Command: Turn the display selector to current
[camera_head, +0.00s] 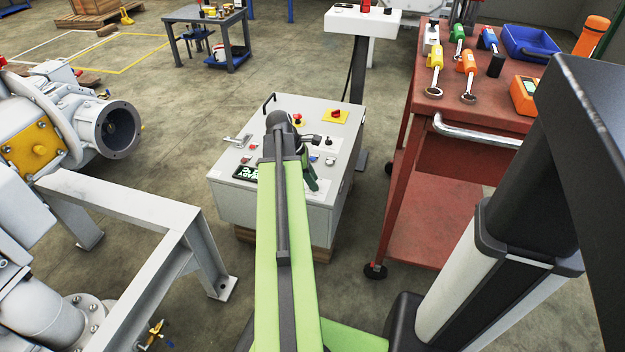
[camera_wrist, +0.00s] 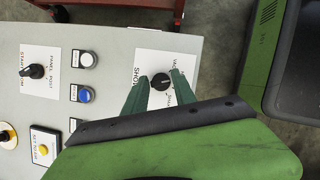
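A grey control box (camera_head: 225,200) stands ahead of me with a sloped panel. In the wrist view, a small black selector knob (camera_wrist: 160,81) sits on a white label with partly readable print. My gripper (camera_wrist: 161,74) has its two green fingers on either side of this knob, with a visible gap between them. I cannot tell whether either finger touches it. My gripper also shows in the head view (camera_head: 311,175), partly behind my arm. A dark display (camera_head: 245,173) with light text is on the panel's front left. Which knob is the display selector is not readable.
Another black knob (camera_wrist: 37,71) sits on a label on the panel, near a white button (camera_wrist: 86,60) and a blue button (camera_wrist: 84,95). A red tool cart (camera_head: 465,110) stands right. White machinery (camera_head: 60,140) and a grey frame (camera_head: 130,205) stand left.

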